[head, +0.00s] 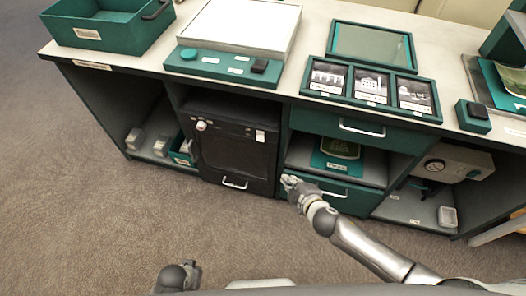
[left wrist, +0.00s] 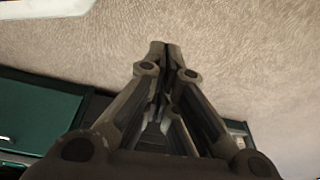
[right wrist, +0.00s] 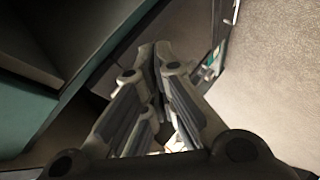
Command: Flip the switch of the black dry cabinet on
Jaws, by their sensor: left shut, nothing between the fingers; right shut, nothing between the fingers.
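The black dry cabinet (head: 235,155) stands under the counter, left of the middle, with its door closed and a silver handle (head: 235,184) low on its front. A small round pale part (head: 201,126) is at its upper left and a small white piece (head: 260,137) at its upper right; I cannot tell which is the switch or how it is set. My right gripper (head: 287,181) is shut and empty, just right of the cabinet's lower front, in front of a green drawer. My left gripper (left wrist: 166,48) is shut and empty over the carpet, well away from the cabinet.
On the counter (head: 313,68) are a green box (head: 110,35), a white-topped unit (head: 240,25) and a frame of pictures (head: 371,88). Open shelves flank the cabinet. A pale machine (head: 447,163) stands at right. The carpet (head: 120,220) in front is clear.

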